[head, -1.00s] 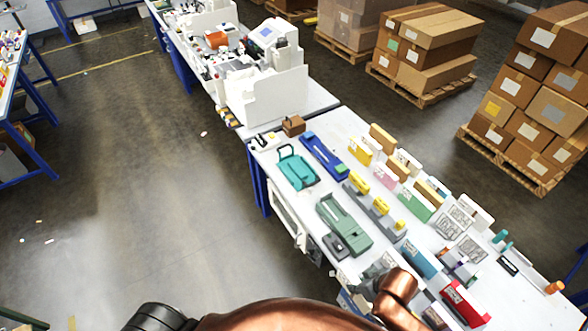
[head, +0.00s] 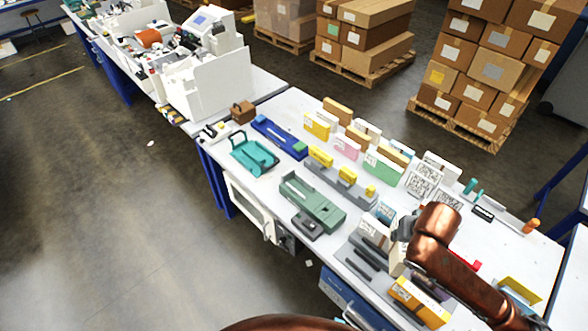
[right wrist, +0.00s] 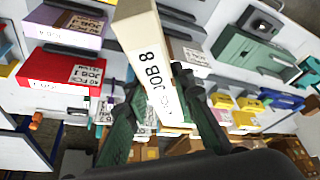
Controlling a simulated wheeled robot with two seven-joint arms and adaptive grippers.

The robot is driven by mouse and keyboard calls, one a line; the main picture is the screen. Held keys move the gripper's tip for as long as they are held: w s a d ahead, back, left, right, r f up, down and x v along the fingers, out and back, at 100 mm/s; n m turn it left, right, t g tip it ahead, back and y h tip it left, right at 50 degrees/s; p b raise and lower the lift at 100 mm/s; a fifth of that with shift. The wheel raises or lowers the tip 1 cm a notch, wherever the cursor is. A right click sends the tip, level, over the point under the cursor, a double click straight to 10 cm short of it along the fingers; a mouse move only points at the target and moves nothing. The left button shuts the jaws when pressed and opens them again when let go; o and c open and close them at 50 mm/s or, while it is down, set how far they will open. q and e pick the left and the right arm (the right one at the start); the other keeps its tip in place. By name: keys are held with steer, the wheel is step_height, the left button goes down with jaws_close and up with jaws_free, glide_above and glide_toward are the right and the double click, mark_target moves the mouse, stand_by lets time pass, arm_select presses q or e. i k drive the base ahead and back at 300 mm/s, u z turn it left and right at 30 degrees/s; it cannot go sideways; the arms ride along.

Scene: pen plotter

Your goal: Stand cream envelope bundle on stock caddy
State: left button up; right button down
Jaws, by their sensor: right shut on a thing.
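My right gripper (head: 401,234) is shut on the cream envelope bundle (head: 396,263), which is partly hidden by the gripper in the head view. In the right wrist view the two dark green fingers (right wrist: 160,85) close on either side of the bundle (right wrist: 137,42). Its white label reads JOB 8, and it extends beyond the fingertips. A grey slotted holder (head: 362,266), which looks like the stock caddy, lies just left of the bundle. I cannot tell whether the bundle touches it. My left gripper is not in view.
A yellow-orange labelled bundle (head: 419,300) is near the table's front edge. A red JOB 1 bundle (right wrist: 62,72) and a purple one (right wrist: 66,25) show in the wrist view. A green device (head: 312,203), a teal tray (head: 254,155) and several upright bundles occupy the table further back.

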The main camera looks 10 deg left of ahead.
mark_target(247, 160)
steer(key=z, duration=0.2)
steer(key=k, duration=0.3)
steer(key=u, duration=1.35)
steer(key=i, duration=0.8)
steer(key=u, duration=0.45)
steer(key=i, duration=1.25)
steer(key=z, duration=0.5)
